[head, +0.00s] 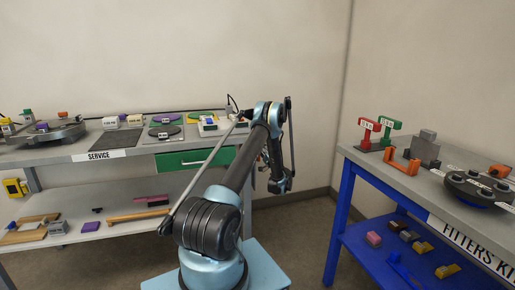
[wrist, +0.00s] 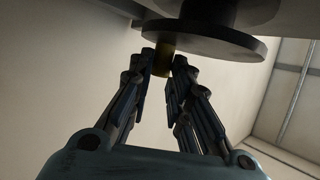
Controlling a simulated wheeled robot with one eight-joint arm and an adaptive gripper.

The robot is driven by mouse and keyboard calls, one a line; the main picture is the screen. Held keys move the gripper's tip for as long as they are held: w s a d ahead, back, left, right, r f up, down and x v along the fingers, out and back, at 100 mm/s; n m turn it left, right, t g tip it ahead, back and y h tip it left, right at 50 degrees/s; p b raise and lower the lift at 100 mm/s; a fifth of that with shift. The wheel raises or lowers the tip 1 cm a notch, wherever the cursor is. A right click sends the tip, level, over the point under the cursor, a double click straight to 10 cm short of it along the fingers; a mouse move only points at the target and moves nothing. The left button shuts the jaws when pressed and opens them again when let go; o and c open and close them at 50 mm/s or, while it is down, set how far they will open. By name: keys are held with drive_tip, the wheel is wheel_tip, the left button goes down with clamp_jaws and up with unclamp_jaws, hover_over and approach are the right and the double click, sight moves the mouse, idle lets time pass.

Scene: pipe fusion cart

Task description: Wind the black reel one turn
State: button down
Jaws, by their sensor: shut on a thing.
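In the wrist view, a dark round disc (wrist: 215,40), which looks like the black reel, fills the top middle with a darker hub above it. A short brownish-yellow peg (wrist: 162,68) sits at the disc's edge. My gripper (wrist: 165,62) reaches to the peg with one finger on each side and is shut on it. The fingers partly cover the peg. In the head view my arm stands in the middle. Its fingers are not clear there, and I cannot tell where this reel is in that view.
The grey service bench (head: 60,157) with discs and small boxes is at left, a green drawer (head: 195,159) under its top. At right is a blue-legged bench (head: 345,205) with red and green stands and a black round unit (head: 470,185). Floor shows between them.

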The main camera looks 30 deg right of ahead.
drive_tip(key=shift+w+y, duration=0.1)
drive_tip(key=shift+y, duration=0.2)
drive_tip(key=c, duration=1.5)
unclamp_jaws()
drive_tip(key=v, duration=1.2)
drive_tip(key=shift+w+f, duration=0.1)
drive_tip(key=shift+f, duration=0.05)
drive_tip(key=shift+a, duration=0.1)
